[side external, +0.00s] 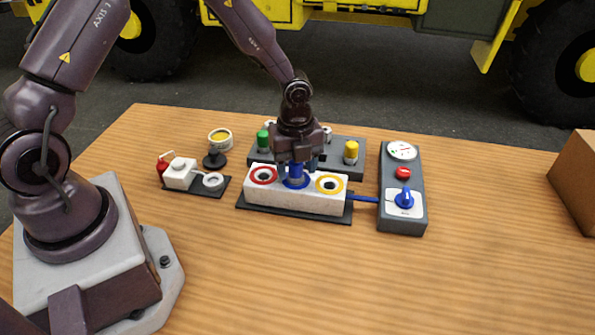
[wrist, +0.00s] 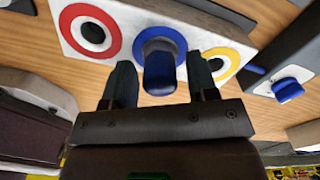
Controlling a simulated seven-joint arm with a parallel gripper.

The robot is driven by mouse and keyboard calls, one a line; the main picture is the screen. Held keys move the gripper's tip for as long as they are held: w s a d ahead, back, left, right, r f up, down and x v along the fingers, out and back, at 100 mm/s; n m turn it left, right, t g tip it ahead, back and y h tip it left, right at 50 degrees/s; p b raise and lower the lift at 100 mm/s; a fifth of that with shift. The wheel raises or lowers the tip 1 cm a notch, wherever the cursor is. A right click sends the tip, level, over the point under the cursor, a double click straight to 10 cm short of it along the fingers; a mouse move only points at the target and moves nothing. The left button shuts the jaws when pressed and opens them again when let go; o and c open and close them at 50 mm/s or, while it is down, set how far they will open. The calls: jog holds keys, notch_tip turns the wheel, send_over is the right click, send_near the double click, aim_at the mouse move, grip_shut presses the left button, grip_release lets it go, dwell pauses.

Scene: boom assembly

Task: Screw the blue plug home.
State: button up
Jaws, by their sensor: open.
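The blue plug (wrist: 160,72) stands upright in the middle, blue-ringed port of the white block (side external: 297,200). In the side external view the plug (side external: 296,173) shows just below my gripper (side external: 297,165). In the wrist view my gripper (wrist: 160,85) is open, with one finger on each side of the plug and a visible gap at both sides. The plug's lower end is inside the blue ring (wrist: 178,38), so its depth in the port cannot be told.
A red-ringed port (side external: 262,176) and a yellow-ringed port (side external: 330,184) flank the plug. Green (side external: 263,139) and yellow (side external: 351,151) plugs stand on a grey rack behind. A control box (side external: 403,165) with a blue knob is right. A small white fixture (side external: 180,173) is left. The front table is clear.

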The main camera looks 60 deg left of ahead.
jog(key=shift+n, duration=0.9)
jog(key=n, duration=1.2)
